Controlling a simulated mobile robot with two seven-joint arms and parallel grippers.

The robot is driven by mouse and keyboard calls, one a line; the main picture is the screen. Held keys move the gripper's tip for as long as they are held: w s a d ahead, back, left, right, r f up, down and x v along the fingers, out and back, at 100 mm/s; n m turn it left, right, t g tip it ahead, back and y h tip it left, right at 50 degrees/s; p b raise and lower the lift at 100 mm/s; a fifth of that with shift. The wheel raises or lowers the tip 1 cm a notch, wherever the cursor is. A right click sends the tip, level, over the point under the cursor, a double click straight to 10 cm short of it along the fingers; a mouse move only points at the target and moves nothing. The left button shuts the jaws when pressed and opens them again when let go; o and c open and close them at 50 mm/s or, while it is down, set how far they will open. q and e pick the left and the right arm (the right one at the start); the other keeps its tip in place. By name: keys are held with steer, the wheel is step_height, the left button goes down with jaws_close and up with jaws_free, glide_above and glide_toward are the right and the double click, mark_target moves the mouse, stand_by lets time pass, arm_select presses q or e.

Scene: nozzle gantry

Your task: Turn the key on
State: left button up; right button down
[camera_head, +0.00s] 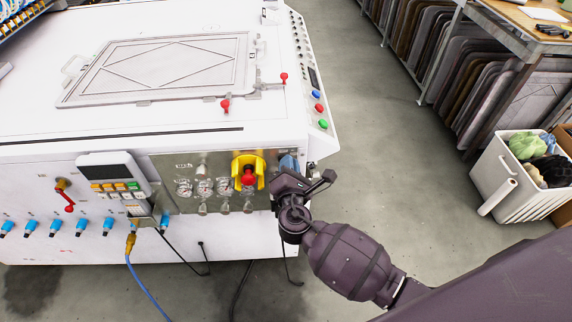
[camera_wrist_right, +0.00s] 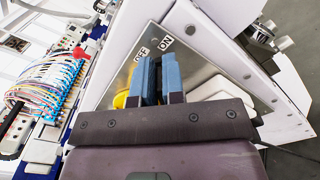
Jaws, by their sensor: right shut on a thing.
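My right gripper (camera_head: 289,164) is at the right end of the steel control panel (camera_head: 170,170) on the front of the white machine. In the right wrist view its two blue fingers (camera_wrist_right: 158,64) point at the panel, close together and shut on the key. The fingers hide the key, so its angle cannot be told. The OFF label (camera_wrist_right: 141,54) is just left of the fingertips and the ON label (camera_wrist_right: 164,42) is just beyond them, to the right. My left gripper is in neither view.
A red emergency button (camera_head: 248,178) in a yellow guard (camera_head: 237,165) sits just left of my right gripper. Several gauges (camera_head: 204,187) and a keypad display (camera_head: 112,180) lie farther left. A white bin (camera_head: 520,195) stands at the right. The floor between is clear.

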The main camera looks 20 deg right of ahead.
steer(key=m, duration=0.1)
steer(key=f+m+b, duration=0.1)
steer(key=m, duration=0.1)
steer(key=shift+s+d+b, duration=0.1)
steer(key=shift+b, duration=0.2)
steer(key=shift+f+m+b, duration=0.15)
steer(key=shift+m+b, duration=0.4)
steer(key=shift+m, duration=0.25)
steer(key=m+b, duration=0.2)
steer(key=m, duration=0.1)
steer(key=shift+d+f, duration=0.15)
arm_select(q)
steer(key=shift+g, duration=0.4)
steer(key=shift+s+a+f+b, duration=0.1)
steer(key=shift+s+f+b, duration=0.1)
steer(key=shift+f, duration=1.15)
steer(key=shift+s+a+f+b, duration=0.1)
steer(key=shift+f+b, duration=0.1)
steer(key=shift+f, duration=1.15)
arm_select(e)
steer(key=shift+m, duration=0.8)
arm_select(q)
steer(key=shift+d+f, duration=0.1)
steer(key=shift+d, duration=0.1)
arm_select(e)
steer(key=c, duration=1.2)
jaws_free()
